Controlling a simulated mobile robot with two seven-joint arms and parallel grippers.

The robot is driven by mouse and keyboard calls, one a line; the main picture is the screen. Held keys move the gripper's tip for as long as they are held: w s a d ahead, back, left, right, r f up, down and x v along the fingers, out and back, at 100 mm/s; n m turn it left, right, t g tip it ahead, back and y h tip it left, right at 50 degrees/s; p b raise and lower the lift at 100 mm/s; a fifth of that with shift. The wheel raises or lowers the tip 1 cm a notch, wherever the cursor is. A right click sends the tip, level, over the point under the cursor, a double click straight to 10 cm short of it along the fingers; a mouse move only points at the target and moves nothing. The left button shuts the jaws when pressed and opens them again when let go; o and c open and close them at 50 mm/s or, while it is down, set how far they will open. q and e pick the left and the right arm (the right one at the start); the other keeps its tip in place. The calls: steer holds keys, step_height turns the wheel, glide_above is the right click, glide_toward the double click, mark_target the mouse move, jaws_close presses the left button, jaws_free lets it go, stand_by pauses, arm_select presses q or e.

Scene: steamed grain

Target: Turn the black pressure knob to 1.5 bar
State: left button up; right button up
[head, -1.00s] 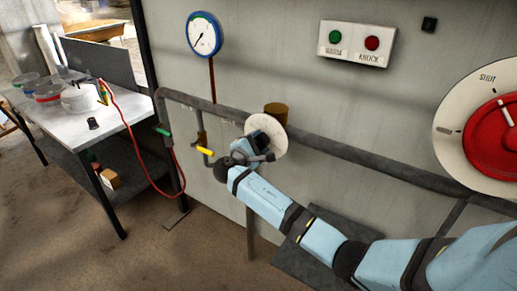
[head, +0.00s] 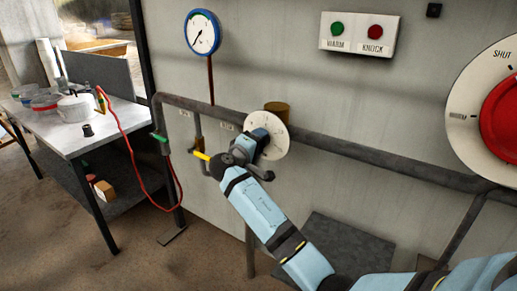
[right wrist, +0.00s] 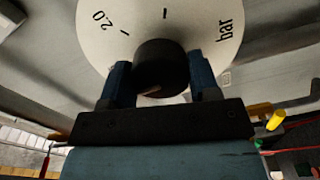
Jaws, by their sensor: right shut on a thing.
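The black pressure knob (right wrist: 162,66) sits at the centre of a white dial plate (head: 272,136) on the grey pipe. In the right wrist view the dial plate (right wrist: 110,45) shows the markings "2.0" and "bar" and some tick marks. My right gripper (right wrist: 163,85) is shut on the knob, one finger on each side. In the head view my right gripper (head: 258,142) covers the knob. The knob's pointer is not clear. A round gauge (head: 203,32) with a dark needle hangs on the wall, its needle pointing lower left. My left gripper is not in view.
The grey pipe (head: 350,147) runs along the wall. A yellow-handled valve (head: 201,156) is left of the dial. A button box (head: 357,35) and a red wheel (head: 503,118) are to the right. A table (head: 95,135) with vessels stands at the left.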

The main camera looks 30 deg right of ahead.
steer(key=shift+m, duration=0.4)
steer(key=o, duration=0.9)
steer(key=shift+a, duration=0.15)
steer(key=v, duration=1.3)
steer(key=shift+s+a+b, duration=0.2)
steer(key=shift+a+b, duration=0.1)
steer(key=shift+a+f, duration=0.1)
steer(key=shift+f, duration=0.05)
